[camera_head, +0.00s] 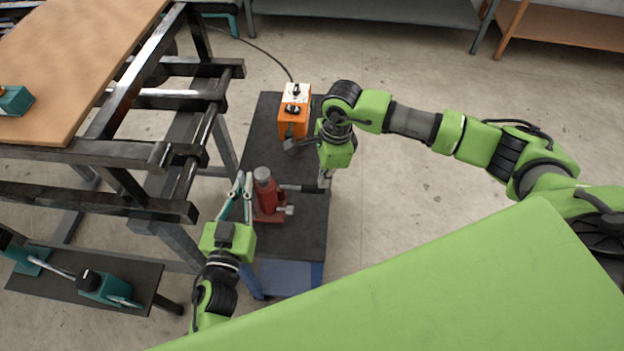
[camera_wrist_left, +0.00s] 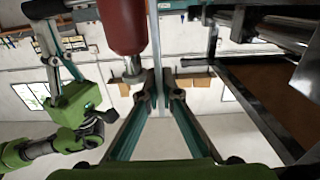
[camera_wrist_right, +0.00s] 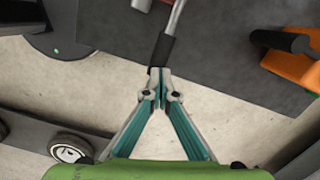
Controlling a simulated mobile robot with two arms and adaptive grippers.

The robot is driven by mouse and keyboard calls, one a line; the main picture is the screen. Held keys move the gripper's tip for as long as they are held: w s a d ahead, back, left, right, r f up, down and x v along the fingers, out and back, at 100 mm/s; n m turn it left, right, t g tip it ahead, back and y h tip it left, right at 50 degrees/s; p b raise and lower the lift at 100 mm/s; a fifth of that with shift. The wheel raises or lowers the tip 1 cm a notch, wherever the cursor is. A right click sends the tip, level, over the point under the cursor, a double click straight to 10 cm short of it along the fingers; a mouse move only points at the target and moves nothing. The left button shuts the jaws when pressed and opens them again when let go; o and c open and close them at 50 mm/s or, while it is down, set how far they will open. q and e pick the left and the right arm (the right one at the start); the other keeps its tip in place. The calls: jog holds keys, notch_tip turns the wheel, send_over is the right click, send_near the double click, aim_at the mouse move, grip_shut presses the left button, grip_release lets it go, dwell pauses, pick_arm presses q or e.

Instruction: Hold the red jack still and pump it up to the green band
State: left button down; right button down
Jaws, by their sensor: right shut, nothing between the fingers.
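The red jack (camera_head: 267,196) stands upright on the dark bench. Its red body also shows at the top of the left wrist view (camera_wrist_left: 123,25). Its lever (camera_head: 300,188) points right; in the right wrist view it is a silver rod with a black grip (camera_wrist_right: 162,50). My left gripper (camera_head: 244,178) is beside the jack on its left, with a narrow gap between the fingers and nothing held. My right gripper (camera_head: 324,181) is shut and empty, its tips at the end of the black grip; I cannot tell if they touch. I cannot make out a green band.
An orange box (camera_head: 295,118) with black knobs stands at the back of the bench (camera_head: 303,235). A dark metal frame (camera_head: 185,150) with a wooden top is close on the left. Teal tools lie on a low shelf (camera_head: 60,283) at lower left. Floor on the right is clear.

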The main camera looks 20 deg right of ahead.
jog(key=shift+s+d, duration=0.2)
jog(key=shift+d, duration=0.35)
notch_tip(320, 180, up, 12)
jog(key=d, duration=0.1)
dwell(1.2)
jog(key=a, duration=0.1)
jog(key=a+f, duration=0.1)
jog(key=a, duration=0.1)
jog(key=shift+w+a+f, duration=0.2)
jog(key=shift+w+f, duration=0.1)
